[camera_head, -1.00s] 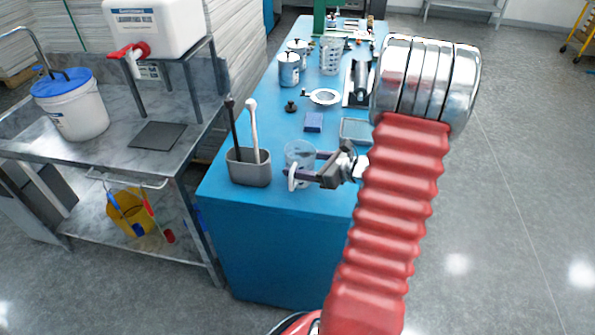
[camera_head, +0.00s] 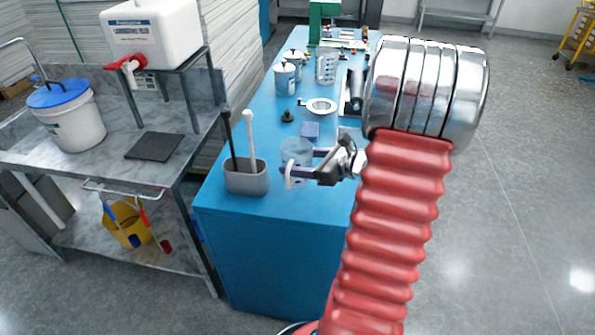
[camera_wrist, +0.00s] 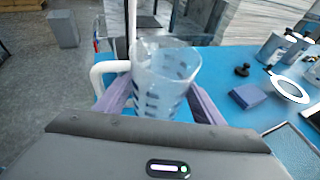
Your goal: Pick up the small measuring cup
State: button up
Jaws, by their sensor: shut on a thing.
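The small measuring cup (camera_wrist: 165,75) is clear plastic with dark graduation marks and a white handle on its left in the wrist view. My gripper (camera_wrist: 160,100) is shut on it, with one purple finger on each side of its body. In the head view the cup (camera_head: 296,152) shows at the near end of the blue bench, with my gripper (camera_head: 305,165) reaching it from the right. The cup is upright or nearly so. I cannot tell whether its base touches the bench top.
A grey holder (camera_head: 246,178) with a dark and a white tool stands just left of the cup. A blue block (camera_head: 310,130), a white ring (camera_head: 320,106), metal cans (camera_head: 285,78) and a larger measuring cup (camera_head: 326,66) lie farther back on the blue bench (camera_head: 225,203).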

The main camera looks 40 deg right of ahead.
aim_at(284, 146)
jog(key=shift+r, duration=2.65)
